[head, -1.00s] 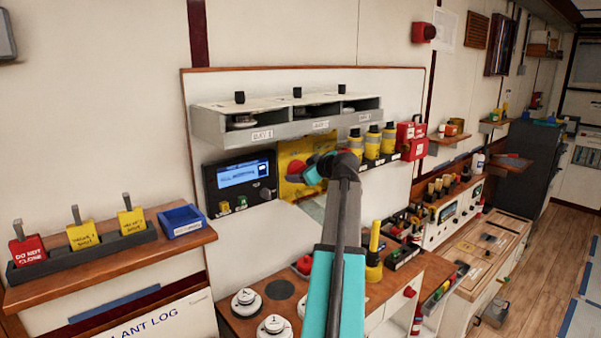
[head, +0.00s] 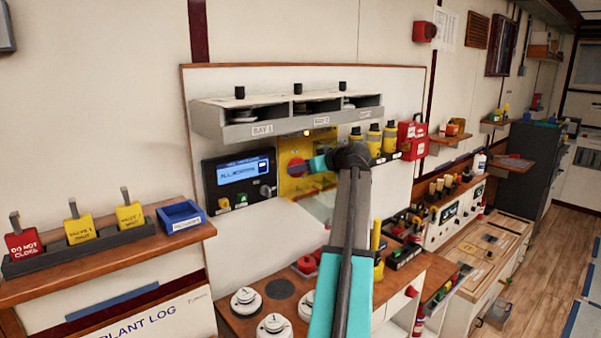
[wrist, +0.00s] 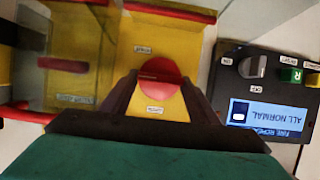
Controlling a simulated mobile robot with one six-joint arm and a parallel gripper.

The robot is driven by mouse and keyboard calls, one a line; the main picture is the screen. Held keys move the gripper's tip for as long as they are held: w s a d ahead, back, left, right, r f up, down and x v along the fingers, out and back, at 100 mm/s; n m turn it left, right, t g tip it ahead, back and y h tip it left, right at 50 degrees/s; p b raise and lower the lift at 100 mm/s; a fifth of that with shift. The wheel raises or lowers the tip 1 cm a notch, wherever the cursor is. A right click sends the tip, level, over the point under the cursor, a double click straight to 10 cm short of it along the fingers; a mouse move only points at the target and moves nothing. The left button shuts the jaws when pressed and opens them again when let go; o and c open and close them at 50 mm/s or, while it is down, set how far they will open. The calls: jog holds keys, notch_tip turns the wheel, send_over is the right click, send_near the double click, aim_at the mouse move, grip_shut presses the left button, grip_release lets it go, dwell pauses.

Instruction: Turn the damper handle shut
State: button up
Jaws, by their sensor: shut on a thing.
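A yellow panel (head: 322,143) is on the wall, right of the display box. A round red handle (head: 295,167) is at its left part, just beyond my gripper (head: 308,165). In the wrist view the red handle (wrist: 158,88) lies between the two dark fingers of my gripper (wrist: 158,82), which are shut on it. A raised bar seems to cross its face. Small labels stand above and below it on the yellow panel (wrist: 150,40), too small to read surely. My gripper and arm hide part of the panel in the head view.
A clear cover (wrist: 105,70) and a second red bar (wrist: 60,65) are beside the panel in the wrist view. The display box (head: 240,182) reads ALL NORMAL.

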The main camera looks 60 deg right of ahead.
jog(key=shift+a+f, duration=0.1)
jog(key=o, duration=1)
jog(key=shift+o, duration=0.2)
jog(key=b+v, duration=0.3)
jog(key=v, duration=1.1)
